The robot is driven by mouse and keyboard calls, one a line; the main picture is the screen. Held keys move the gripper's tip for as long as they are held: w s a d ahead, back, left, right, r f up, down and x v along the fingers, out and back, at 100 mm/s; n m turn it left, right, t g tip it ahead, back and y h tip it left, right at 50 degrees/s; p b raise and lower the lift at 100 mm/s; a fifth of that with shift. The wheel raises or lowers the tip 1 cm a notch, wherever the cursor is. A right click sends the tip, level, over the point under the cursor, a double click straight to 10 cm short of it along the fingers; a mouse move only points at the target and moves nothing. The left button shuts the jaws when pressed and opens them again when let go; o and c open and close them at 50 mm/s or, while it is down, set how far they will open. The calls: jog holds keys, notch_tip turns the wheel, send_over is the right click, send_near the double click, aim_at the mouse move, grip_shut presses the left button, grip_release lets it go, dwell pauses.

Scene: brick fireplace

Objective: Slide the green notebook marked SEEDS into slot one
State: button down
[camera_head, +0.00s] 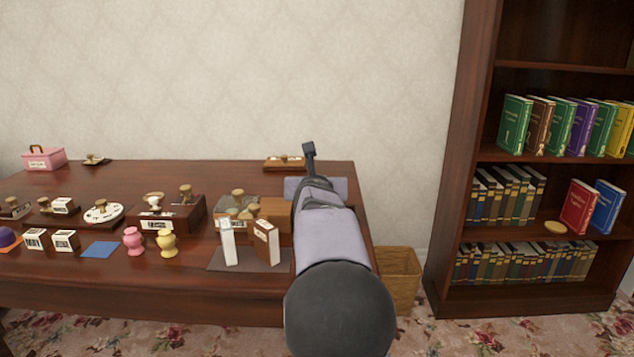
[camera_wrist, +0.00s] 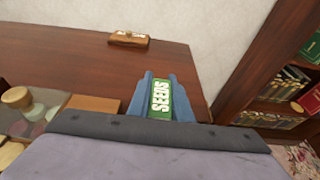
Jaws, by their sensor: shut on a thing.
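In the wrist view, the green notebook (camera_wrist: 161,97) shows its white SEEDS label between the blue-grey fingers of my gripper (camera_wrist: 161,82). The gripper is shut on it, above the right part of the desk. In the head view, my arm covers the notebook. I cannot make out which place is slot one; part of that area is behind my arm.
A wooden stand (camera_head: 283,163) lies at the desk's back edge. Stamps, pink and yellow egg cups (camera_head: 167,243) and a blue card (camera_head: 100,250) crowd the desk front. A wicker basket (camera_head: 402,275) and tall bookcase (camera_head: 455,210) stand right. The desk's back middle is clear.

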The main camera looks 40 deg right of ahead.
jog(key=shift+f+b, duration=1.35)
jog(key=shift+f, duration=0.15)
jog(key=c, duration=1.5)
grip_release()
jog(key=shift+c, duration=0.2)
jog(key=shift+f, duration=0.1)
jog(key=shift+s+a, duration=0.1)
jog(key=shift+r+p+v, duration=0.15)
jog(key=shift+p+v, duration=0.05)
jog(key=shift+v, duration=1.65)
jog(key=shift+r+p+v, duration=0.1)
jog(key=shift+p+v, duration=0.05)
jog(key=shift+v, duration=1.65)
